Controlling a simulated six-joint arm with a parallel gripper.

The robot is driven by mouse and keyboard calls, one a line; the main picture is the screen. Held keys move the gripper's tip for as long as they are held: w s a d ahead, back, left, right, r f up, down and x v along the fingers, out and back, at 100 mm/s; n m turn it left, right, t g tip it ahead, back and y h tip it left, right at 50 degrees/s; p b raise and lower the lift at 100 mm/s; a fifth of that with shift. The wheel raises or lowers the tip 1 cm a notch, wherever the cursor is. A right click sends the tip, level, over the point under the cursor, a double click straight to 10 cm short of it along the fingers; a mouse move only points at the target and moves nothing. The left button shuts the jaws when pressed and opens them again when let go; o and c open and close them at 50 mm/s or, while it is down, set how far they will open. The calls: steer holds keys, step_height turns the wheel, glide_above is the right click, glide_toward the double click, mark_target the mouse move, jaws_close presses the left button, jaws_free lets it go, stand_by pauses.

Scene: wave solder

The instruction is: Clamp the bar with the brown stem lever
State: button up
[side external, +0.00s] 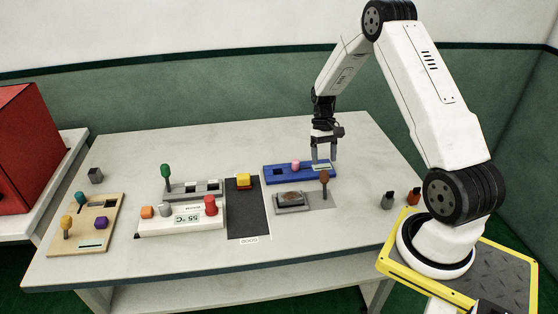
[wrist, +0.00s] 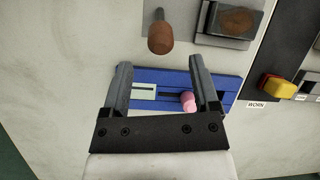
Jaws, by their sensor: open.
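The brown stem lever (side external: 324,178) stands upright at the right end of a grey fixture (side external: 318,202). In the wrist view the brown knob (wrist: 160,38) shows beyond my fingertips, roughly midway between them sideways. The bar (side external: 290,198), a dark block with a brownish round patch on top, sits on the fixture left of the lever; it also shows in the wrist view (wrist: 237,22). My gripper (side external: 323,158) is open and empty, pointing down over the right end of the blue slider base, behind the lever and apart from it.
The blue base (side external: 274,173) has a pink knob (side external: 296,165) close to my gripper. A yellow knob (side external: 243,181) sits on the dark strip to the left. Farther left are a green lever (side external: 165,171) and a control box with a red knob (side external: 210,204). Small bottles (side external: 413,196) stand at right.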

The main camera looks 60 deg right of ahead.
mark_target(325, 180)
steer(key=shift+f, duration=0.1)
steer(key=shift+x, duration=3.85)
jaws_close()
